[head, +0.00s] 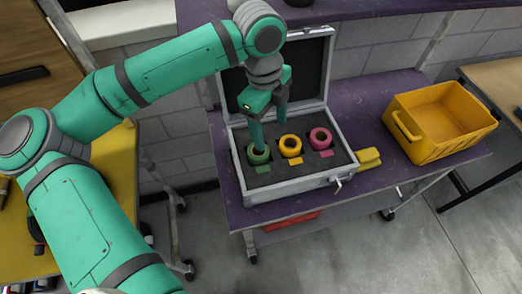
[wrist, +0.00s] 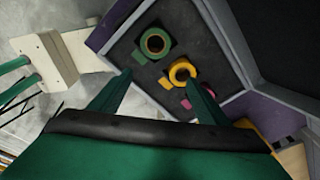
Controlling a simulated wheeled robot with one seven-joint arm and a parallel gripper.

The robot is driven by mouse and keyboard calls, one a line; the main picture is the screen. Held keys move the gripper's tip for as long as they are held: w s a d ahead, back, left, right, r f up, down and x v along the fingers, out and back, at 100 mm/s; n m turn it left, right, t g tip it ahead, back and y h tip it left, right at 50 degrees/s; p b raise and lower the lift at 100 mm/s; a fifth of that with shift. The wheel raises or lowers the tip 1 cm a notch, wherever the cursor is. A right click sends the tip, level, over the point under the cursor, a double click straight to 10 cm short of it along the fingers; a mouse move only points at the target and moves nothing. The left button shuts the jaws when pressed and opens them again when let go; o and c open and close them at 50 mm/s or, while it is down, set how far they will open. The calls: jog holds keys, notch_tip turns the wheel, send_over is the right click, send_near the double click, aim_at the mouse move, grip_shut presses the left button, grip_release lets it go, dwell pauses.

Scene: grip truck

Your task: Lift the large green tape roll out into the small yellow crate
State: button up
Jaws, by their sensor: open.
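The green tape roll (head: 260,159) sits in a dark foam insert at the left of an open silver case (head: 290,190). It also shows in the wrist view (wrist: 167,44), ahead of my fingertips. My gripper (head: 268,134) is open and empty, pointing down over the left part of the case. In the head view one finger overlaps the green roll; I cannot tell whether it touches. In the wrist view my gripper (wrist: 158,79) has its fingers apart, with the roll beyond them. The yellow crate (head: 455,147) stands to the right of the case and looks empty.
A yellow roll (head: 290,146) and a pink roll (head: 320,139) sit beside the green one. The case lid (head: 310,75) stands open behind. A yellow object (head: 368,159) lies between case and crate on the purple cart top (head: 365,110).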

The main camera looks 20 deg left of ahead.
jog(key=shift+n+y, duration=0.5)
jog(key=shift+y, duration=0.1)
jog(key=a+f, duration=0.1)
jog(key=f, duration=0.2)
jog(key=a+f, duration=0.1)
jog(key=f, duration=0.2)
jog(key=a+f, duration=0.1)
jog(key=f, duration=0.2)
jog(key=shift+s+a, duration=0.2)
jog(key=shift+a, duration=0.2)
jog(key=shift+w+f, duration=0.1)
jog(key=shift+f, duration=0.6)
jog(key=shift+c, duration=0.4)
jog(key=c, duration=1.1)
jog(key=shift+c, duration=0.2)
jog(key=shift+r, duration=0.1)
